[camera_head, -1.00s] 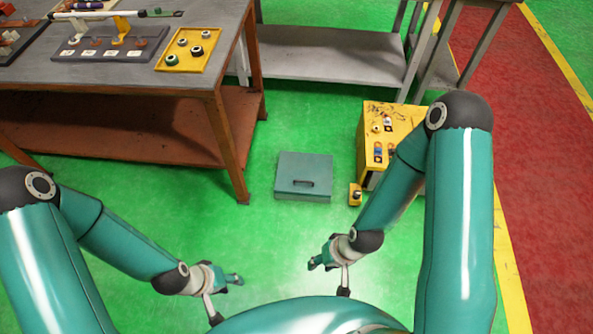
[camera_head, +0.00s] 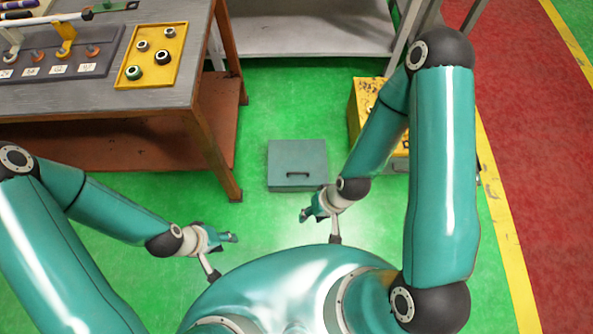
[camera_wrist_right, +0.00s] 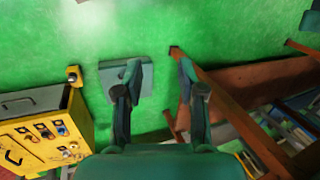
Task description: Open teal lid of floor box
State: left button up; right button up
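The floor box (camera_head: 297,160) stands on the green floor in the head view, its teal lid (camera_head: 290,155) shut, with a dark handle (camera_head: 297,175) near its front edge. The box also shows in the right wrist view (camera_wrist_right: 143,87), partly hidden behind a finger. My right gripper (camera_head: 306,216) is just in front of the box, apart from it. In the right wrist view its two fingers (camera_wrist_right: 158,80) are spread with nothing between them. My left gripper (camera_head: 234,237) hangs further left and nearer to me, away from the box; its fingers are too small to read.
A yellow cabinet (camera_head: 364,112) stands right of the box, partly behind my right arm. A workbench (camera_head: 100,103) with a yellow tray (camera_head: 126,76) is at the left, and a grey shelf table (camera_head: 300,30) is behind. Green floor around the box is clear.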

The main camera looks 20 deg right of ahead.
jog(key=w+d+f+m+b, duration=0.1)
jog(key=w+f+m+b, duration=0.15)
jog(key=f+b, duration=0.2)
jog(key=w+d+f+m+b, duration=0.1)
jog(key=w+f+b, duration=0.3)
jog(key=f, duration=0.2)
jog(key=m+t+b, duration=0.3)
jog(key=m+b, duration=1.2)
jog(key=b, duration=1)
send_near(296, 173)
jog(key=b+x, duration=0.6)
jog(key=x, duration=0.2)
jog(key=shift+w+a+f+b, duration=0.15)
jog(key=shift+b, duration=0.15)
grip_shut()
